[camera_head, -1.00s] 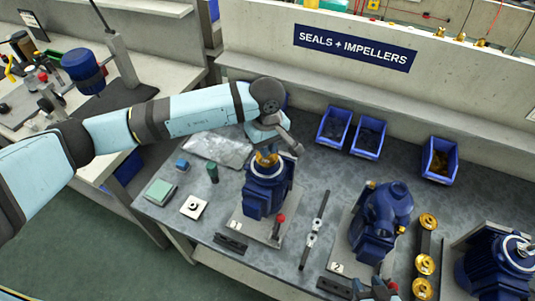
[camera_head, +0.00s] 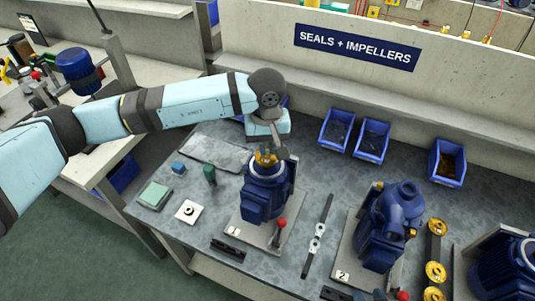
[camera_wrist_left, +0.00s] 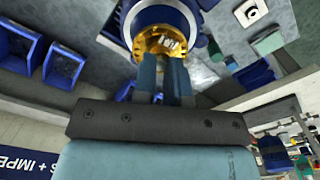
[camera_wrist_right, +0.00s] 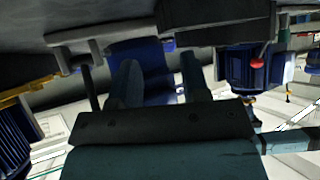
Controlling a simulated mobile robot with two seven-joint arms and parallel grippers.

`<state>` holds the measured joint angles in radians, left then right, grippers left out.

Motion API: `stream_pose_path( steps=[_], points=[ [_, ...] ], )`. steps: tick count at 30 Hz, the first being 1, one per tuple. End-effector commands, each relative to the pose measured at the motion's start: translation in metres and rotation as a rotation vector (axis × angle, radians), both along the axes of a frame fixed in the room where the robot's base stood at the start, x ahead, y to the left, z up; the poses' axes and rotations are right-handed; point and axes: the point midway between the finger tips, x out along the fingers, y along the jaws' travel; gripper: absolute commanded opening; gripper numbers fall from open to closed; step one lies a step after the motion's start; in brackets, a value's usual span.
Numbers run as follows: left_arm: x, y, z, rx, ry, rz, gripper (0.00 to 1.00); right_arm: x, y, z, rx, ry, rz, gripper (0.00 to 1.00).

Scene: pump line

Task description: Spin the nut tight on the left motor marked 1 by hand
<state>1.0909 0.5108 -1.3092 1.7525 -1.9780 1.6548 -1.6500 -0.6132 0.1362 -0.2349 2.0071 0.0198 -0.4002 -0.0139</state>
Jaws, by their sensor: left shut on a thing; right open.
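The left motor (camera_head: 262,197) is blue and stands upright on a grey plate with a white 1 label (camera_head: 233,231). A brass impeller (camera_head: 266,158) sits on its top. In the left wrist view the brass impeller (camera_wrist_left: 153,38) has a small pale nut (camera_wrist_left: 169,43) at its middle. My left gripper (camera_wrist_left: 164,58) reaches down to it, its fingers closed on the nut; the fingertips partly hide the contact.
A blue pump motor (camera_head: 390,220) marked 2 stands to the right, with another motor (camera_head: 505,270) beyond it. A red-knobbed lever (camera_head: 281,224) stands beside motor 1. A dark bar tool (camera_head: 318,237) lies between the motors. Blue bins (camera_head: 336,130) line the back wall.

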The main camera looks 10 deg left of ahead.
Motion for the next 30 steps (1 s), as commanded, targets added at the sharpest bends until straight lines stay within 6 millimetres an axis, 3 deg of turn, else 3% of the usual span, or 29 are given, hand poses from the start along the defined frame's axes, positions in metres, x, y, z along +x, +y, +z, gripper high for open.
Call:
stream_pose_path(
  steps=[13,30],
  points=[
    [0.0,0.0,-0.002,0.0,0.0,-0.04,0.0,0.001,0.0,-0.007,0.003,0.006,-0.003,0.43],
    [-0.001,-0.001,-0.004,0.0,0.001,-0.339,0.0,0.004,0.002,-0.021,0.042,0.007,-0.021,0.43]
  ],
)
